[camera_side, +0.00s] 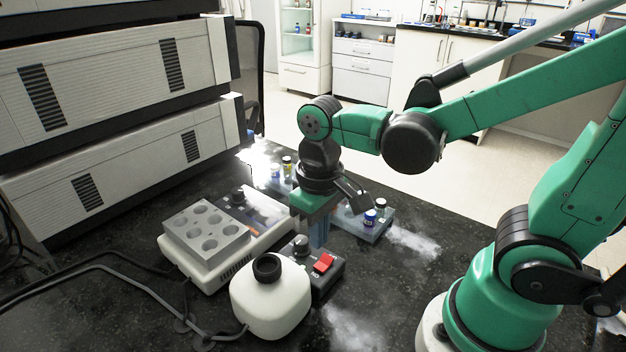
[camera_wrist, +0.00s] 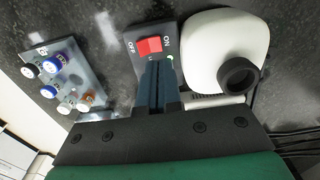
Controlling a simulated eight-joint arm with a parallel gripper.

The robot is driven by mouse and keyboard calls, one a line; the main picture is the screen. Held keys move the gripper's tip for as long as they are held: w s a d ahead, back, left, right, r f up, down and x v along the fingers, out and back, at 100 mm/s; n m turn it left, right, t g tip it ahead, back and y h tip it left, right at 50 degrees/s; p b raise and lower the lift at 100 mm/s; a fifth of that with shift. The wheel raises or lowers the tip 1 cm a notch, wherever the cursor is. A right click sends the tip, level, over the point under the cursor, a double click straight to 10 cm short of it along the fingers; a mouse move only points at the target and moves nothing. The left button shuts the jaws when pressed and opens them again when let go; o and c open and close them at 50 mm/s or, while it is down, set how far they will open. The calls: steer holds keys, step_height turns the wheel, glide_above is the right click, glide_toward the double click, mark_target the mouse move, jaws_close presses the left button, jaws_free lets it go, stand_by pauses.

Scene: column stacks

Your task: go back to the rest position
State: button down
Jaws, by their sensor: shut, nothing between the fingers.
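My gripper (camera_side: 319,242) points down over the bench, close above and behind the small dark switch box (camera_side: 299,280). Its fingers are together with nothing between them. In the wrist view the closed fingers (camera_wrist: 158,72) point at the box's red rocker switch (camera_wrist: 149,46), which lies between the OFF and ON labels. The red switch (camera_side: 324,262) also shows in the side view, just in front of the fingers. I cannot tell whether the fingertips touch the box.
A white bottle with a black neck (camera_side: 270,305) stands beside the switch box. A white heater (camera_side: 209,272) carries a grey block with several wells (camera_side: 205,232). A vial rack (camera_side: 371,233) lies right of my gripper; more vials (camera_side: 287,168) stand behind. Stacked instruments (camera_side: 110,90) fill the left.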

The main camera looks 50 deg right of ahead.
steer(key=w+d+r+t, duration=0.2)
steer(key=d+r+t, duration=0.1)
steer(key=t, duration=0.4)
steer(key=shift+w+r, duration=0.25)
steer(key=shift+r, duration=0.65)
